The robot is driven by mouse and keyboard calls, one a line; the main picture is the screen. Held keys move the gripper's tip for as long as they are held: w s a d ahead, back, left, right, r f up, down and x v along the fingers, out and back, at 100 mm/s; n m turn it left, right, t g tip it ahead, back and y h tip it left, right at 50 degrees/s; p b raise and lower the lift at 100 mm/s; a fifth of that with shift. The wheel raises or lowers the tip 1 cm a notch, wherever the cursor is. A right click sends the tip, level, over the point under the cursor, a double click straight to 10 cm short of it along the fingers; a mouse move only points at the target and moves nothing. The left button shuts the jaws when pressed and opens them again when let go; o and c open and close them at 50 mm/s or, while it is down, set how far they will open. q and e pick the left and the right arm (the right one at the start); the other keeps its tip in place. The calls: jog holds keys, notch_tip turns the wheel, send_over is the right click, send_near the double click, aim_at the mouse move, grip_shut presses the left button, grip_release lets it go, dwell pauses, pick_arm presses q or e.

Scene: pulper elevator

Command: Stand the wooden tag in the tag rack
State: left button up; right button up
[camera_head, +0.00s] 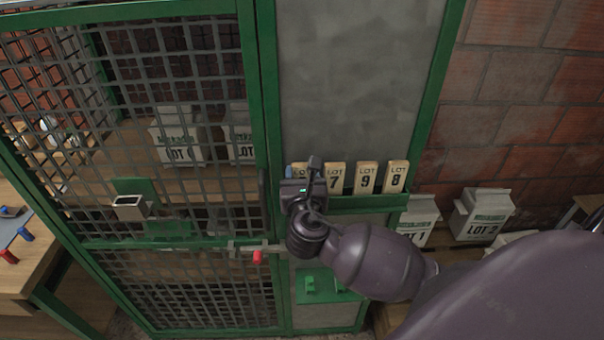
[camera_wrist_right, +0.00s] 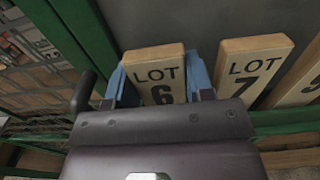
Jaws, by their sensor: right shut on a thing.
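The wooden tag marked LOT 6 (camera_wrist_right: 154,62) is between the blue fingers of my right gripper (camera_head: 302,173), which is shut on it. In the head view only a bit of the tag's top (camera_head: 299,167) shows behind the gripper. The green tag rack (camera_head: 372,203) runs along the grey panel, holding tags LOT 7 (camera_head: 335,178), 9 (camera_head: 366,178) and 8 (camera_head: 395,177). The held tag is upright at the rack's left end, beside LOT 7 with a small gap. Its lower end is hidden, so I cannot tell whether it is seated. My left gripper is not in view.
A green-framed mesh door (camera_head: 180,130) stands left of the panel, with a red-tipped latch (camera_head: 258,257) below my gripper. A workbench (camera_head: 28,255) is at the far left.

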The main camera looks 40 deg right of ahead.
jog(key=o, duration=1)
jog(key=b+v, duration=0.1)
jog(key=v, duration=1)
jog(key=shift+w, duration=0.1)
